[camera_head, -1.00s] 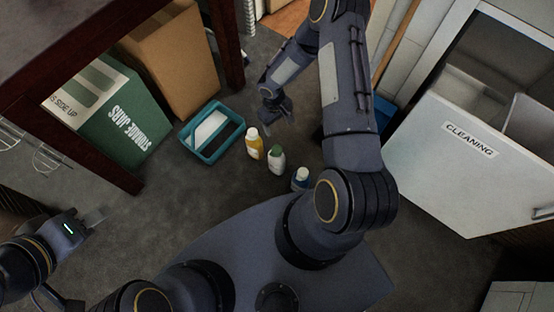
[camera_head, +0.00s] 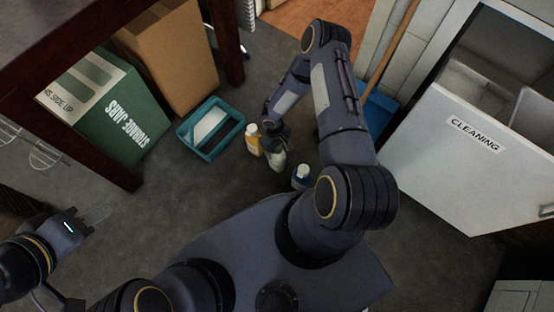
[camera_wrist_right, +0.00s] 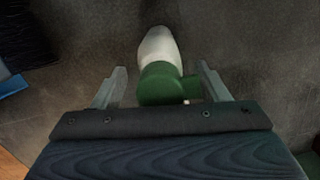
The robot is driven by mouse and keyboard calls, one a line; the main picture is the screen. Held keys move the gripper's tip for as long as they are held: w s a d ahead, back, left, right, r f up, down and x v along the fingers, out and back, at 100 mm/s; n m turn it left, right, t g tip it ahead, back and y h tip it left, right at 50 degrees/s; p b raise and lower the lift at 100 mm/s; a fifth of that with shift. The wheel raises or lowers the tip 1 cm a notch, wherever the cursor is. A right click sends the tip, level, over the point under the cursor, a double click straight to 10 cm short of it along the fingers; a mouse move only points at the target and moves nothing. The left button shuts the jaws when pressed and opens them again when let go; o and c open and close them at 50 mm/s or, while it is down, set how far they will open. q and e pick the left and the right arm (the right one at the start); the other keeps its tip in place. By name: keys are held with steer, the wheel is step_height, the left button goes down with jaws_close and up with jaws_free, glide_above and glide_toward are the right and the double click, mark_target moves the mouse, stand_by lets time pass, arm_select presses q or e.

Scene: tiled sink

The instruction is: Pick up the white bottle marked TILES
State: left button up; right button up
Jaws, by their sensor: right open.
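A white bottle with a green trigger-like top (camera_wrist_right: 157,46) stands on the floor in the right wrist view, its top between my fingers. In the head view the white bottle (camera_head: 277,166) is partly hidden under my right gripper (camera_head: 273,148). No TILES marking is readable. My right gripper, also in the wrist view (camera_wrist_right: 160,84), is open, with a finger on each side of the green top and a visible gap to each. My left gripper (camera_head: 96,215) is at the far left over the floor, away from the bottles; its finger opening is unclear.
A yellow bottle (camera_head: 253,143) stands close left of the white one, and a blue bottle (camera_head: 301,178) to its right.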

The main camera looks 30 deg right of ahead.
steer(key=shift+c, duration=0.5)
jaws_close()
steer(key=shift+r, duration=0.2)
